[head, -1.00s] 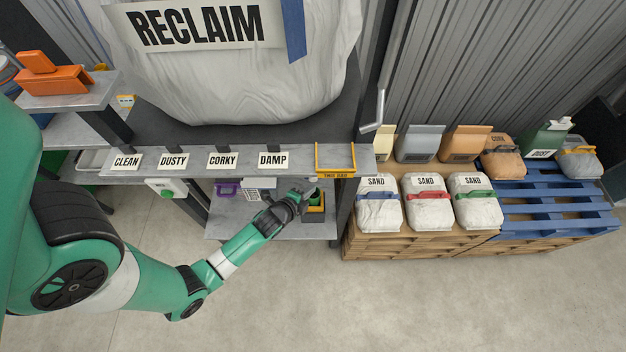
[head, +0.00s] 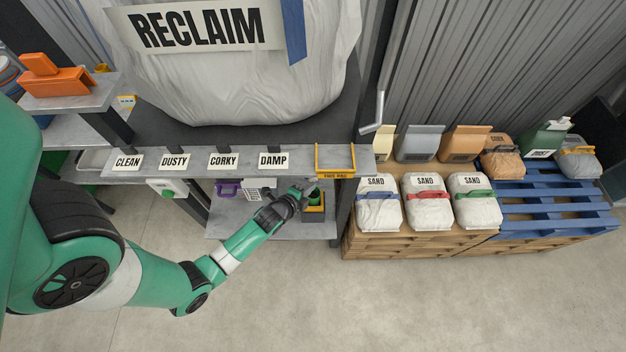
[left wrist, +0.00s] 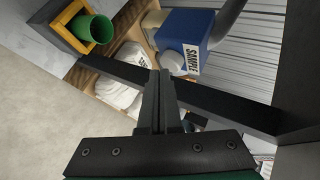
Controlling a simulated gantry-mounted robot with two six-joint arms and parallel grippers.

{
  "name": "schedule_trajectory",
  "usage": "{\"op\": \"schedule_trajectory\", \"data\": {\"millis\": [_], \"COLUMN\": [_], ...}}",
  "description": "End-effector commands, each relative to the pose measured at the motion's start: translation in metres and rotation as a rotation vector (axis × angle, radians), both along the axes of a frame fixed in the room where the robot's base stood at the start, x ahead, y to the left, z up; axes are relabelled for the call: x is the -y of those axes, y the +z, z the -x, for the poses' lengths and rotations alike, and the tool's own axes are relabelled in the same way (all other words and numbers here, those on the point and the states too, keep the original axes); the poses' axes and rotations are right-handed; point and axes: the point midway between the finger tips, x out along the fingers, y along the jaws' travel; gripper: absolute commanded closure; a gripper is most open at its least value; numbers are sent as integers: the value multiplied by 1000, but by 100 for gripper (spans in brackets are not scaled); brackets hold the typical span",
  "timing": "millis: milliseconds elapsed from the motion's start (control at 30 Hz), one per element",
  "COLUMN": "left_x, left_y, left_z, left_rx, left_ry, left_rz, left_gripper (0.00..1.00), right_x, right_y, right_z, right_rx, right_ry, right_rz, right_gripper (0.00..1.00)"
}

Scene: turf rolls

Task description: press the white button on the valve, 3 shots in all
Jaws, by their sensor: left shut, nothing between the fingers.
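In the left wrist view, a blue box-shaped valve body (left wrist: 186,30) carries a white SAMPLE label. A pale round button (left wrist: 172,63) shows at its lower side, partly hidden behind my fingertips. My left gripper (left wrist: 160,76) is shut and empty, its tips overlapping the button's lower edge in the picture; I cannot tell whether they touch it. In the head view my left gripper (head: 303,190) is just below the grey shelf's front edge, which hides the valve. A green cup (left wrist: 96,29) stands in a yellow-edged dark holder (left wrist: 62,27). My right gripper is not in view.
The labelled grey shelf (head: 205,172) lies above my left gripper, under the large RECLAIM bag (head: 240,85). A dark beam (left wrist: 225,105) runs close by in the wrist view. Sand bags (head: 428,208) sit on wood at right. The floor in front is clear.

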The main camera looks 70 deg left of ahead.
Motion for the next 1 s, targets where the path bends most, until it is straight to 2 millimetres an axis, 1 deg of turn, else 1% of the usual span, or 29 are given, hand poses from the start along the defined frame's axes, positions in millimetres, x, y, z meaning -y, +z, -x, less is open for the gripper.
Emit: {"op": "schedule_trajectory", "data": {"millis": [733,1000], "left_x": [-9,-9], "left_y": [0,0], "left_z": [-3,-3], "left_rx": [0,0], "left_ry": [1,0], "left_rz": [0,0], "left_gripper": [100,100], "right_x": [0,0], "right_y": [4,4], "right_z": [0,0], "right_rx": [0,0], "right_ry": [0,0], "right_rz": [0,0], "right_gripper": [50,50]}}
